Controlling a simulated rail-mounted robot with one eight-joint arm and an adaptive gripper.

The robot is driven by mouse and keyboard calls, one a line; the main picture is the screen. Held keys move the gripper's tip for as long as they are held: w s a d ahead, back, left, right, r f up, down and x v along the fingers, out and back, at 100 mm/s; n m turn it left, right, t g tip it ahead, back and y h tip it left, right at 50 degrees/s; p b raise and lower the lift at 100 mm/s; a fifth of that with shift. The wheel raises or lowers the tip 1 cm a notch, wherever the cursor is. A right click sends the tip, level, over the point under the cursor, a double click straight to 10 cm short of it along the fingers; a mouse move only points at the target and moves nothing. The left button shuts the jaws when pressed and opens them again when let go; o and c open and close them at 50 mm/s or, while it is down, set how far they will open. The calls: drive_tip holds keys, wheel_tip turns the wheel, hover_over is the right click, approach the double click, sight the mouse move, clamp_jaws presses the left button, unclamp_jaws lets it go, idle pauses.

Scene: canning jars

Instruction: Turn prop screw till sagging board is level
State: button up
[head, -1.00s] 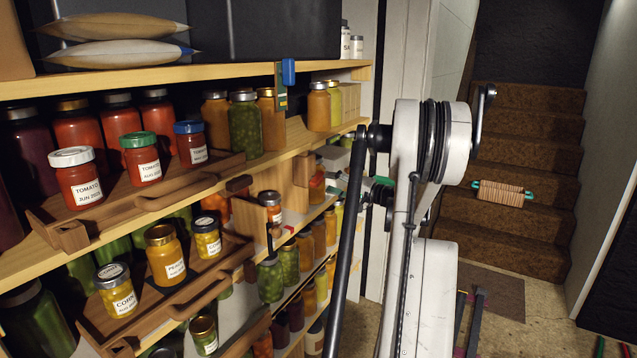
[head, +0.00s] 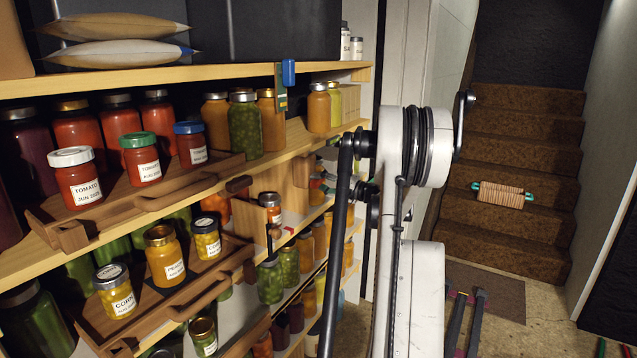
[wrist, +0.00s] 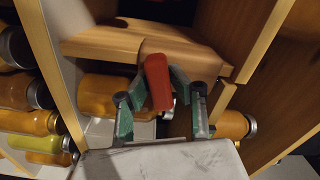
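In the wrist view, my gripper (wrist: 160,90) has its green fingers on either side of a red handle (wrist: 157,78), seemingly the prop screw's handle. Both fingertips look close against it, and it leans slightly. A wooden block (wrist: 150,45) and board lie just beyond its upper end; the screw's thread cannot be made out. The jar-laden shelf board (head: 292,150) runs along the left; which board sags is hard to tell.
An orange jar (wrist: 235,124) lies close right of my gripper, and several jars (wrist: 40,122) stand at left. A wooden upright (wrist: 258,45) borders the right. In the head view, trays (head: 140,203) of labelled jars fill the shelves.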

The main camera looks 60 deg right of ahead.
drive_tip(key=shift+m, duration=0.3)
clamp_jaws()
drive_tip(key=m+b, duration=0.1)
drive_tip(key=m, duration=0.3)
drive_tip(key=m+b, duration=0.1)
drive_tip(key=m, duration=1)
drive_tip(key=shift+b, duration=0.35)
drive_tip(key=m, duration=0.5)
drive_tip(key=o, duration=0.9)
unclamp_jaws()
